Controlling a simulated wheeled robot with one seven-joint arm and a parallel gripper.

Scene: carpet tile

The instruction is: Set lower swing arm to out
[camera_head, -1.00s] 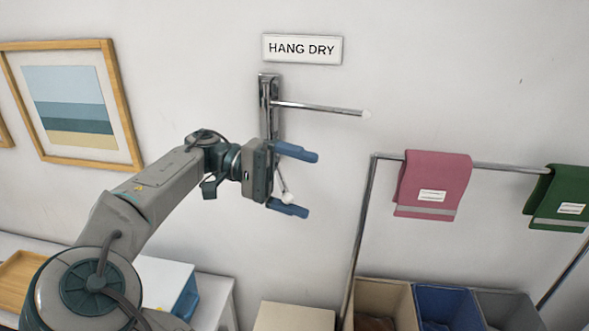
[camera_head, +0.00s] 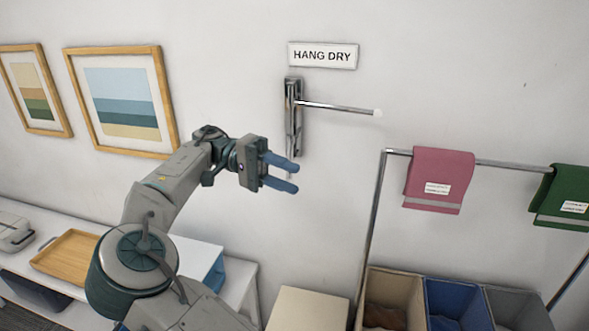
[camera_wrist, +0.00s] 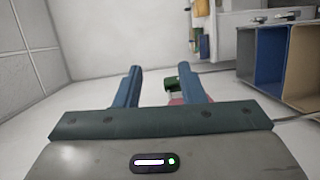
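A metal wall bracket (camera_head: 293,118) is fixed below the HANG DRY sign. One thin swing arm (camera_head: 340,107) with a white tip extends to the right from its upper part. I cannot make out the lower swing arm in either current view; it may be folded at the bracket or hidden by my gripper. My gripper (camera_head: 297,177) is at the lower end of the bracket, fingers pointing right. In the wrist view my gripper (camera_wrist: 166,73) has its two blue fingers apart, with nothing visibly held between them.
A metal rail (camera_head: 510,164) with a pink towel (camera_head: 439,180) and a green towel (camera_head: 563,197) stands to the right. Bins, including a blue one (camera_head: 455,300), are below it. A beige box (camera_head: 308,310) and a wooden tray (camera_head: 70,256) are lower left.

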